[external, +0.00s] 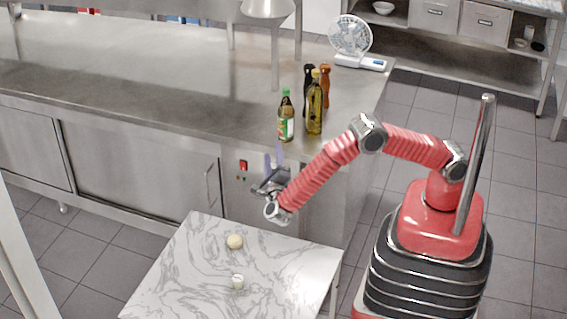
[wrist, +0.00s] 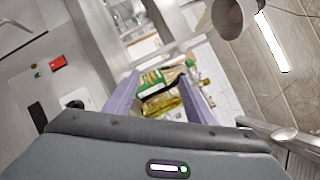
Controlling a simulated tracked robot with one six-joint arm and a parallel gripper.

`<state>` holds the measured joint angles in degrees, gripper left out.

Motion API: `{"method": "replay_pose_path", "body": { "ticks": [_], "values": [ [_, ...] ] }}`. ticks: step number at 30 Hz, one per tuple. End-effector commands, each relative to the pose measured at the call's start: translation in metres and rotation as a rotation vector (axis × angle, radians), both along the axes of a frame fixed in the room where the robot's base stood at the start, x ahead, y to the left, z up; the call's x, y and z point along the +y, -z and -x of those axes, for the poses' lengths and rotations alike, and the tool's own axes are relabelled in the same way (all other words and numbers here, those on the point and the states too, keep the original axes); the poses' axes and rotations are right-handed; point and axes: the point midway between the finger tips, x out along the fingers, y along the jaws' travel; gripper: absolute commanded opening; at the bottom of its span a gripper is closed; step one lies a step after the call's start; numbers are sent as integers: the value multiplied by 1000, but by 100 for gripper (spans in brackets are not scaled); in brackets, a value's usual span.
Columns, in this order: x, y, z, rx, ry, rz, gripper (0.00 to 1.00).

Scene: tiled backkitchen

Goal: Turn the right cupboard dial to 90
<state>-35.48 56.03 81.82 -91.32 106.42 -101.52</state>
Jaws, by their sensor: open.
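The steel cupboard front carries a small panel with a red switch (external: 243,165); the switch also shows in the wrist view (wrist: 58,62). Small dark controls sit below it in the external view, too small to read. In the wrist view a round black knob (wrist: 74,104) shows at the left, partly behind my gripper; its setting cannot be read. My gripper (external: 273,159) is open and empty in front of the cupboard, right of the switch. Its purple fingers (wrist: 162,72) point up and stand apart, with bottles in the background between them.
A cupboard handle (external: 208,185) is left of the panel.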

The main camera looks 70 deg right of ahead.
Motion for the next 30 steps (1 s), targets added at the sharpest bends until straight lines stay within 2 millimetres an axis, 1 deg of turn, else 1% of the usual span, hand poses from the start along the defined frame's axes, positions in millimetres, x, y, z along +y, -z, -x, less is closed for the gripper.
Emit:
{"method": "replay_pose_path", "body": {
  "ticks": [3, 7, 12, 21, 23, 26, 29, 30],
  "values": [
    [-3, -13, 4, 10, -2, 1, 50],
    [-5, -21, 8, 21, -4, 3, 50],
    [-6, -26, 10, 28, -4, 5, 50],
    [-6, -26, 10, 29, -4, 6, 50],
    [-7, -23, 10, 31, -4, 8, 50],
    [-7, -12, 10, 47, -3, 19, 50],
    [-7, 10, 10, 74, -3, 38, 50],
    [-6, 21, 9, 85, -2, 46, 50]
  ]
}}
